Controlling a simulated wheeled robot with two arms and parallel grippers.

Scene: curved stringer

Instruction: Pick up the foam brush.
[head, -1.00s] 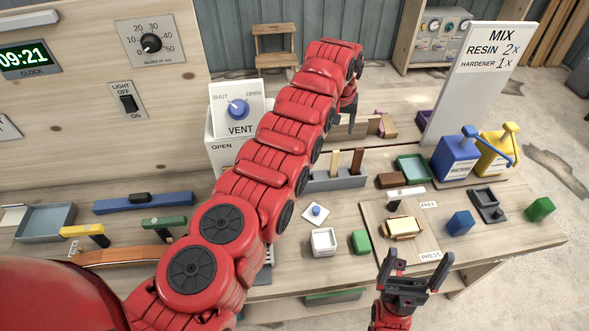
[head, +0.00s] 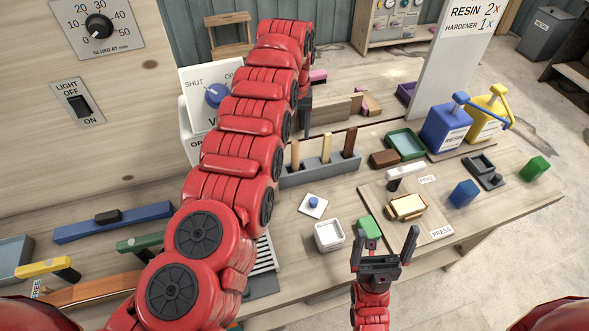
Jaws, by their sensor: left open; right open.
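A grey holder (head: 322,172) stands on the bench with several upright wooden handles: a light one (head: 295,154), a tan one (head: 326,148) and a dark brown one (head: 349,142). Their lower ends are hidden in the holder, so I cannot tell which is the foam brush. My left arm reaches across the bench from the left. Its gripper (head: 304,115) hangs behind the holder, near the light handle, mostly hidden by the arm; a dark finger shows. My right gripper (head: 384,248) is open and empty above the bench's front edge, beside a green block (head: 369,228).
A white cup (head: 329,236) and a white tile with a blue knob (head: 313,204) lie in front of the holder. A board with a bread-like block (head: 407,207) is to the right. Blue (head: 447,128) and yellow (head: 490,118) pump bottles stand behind it.

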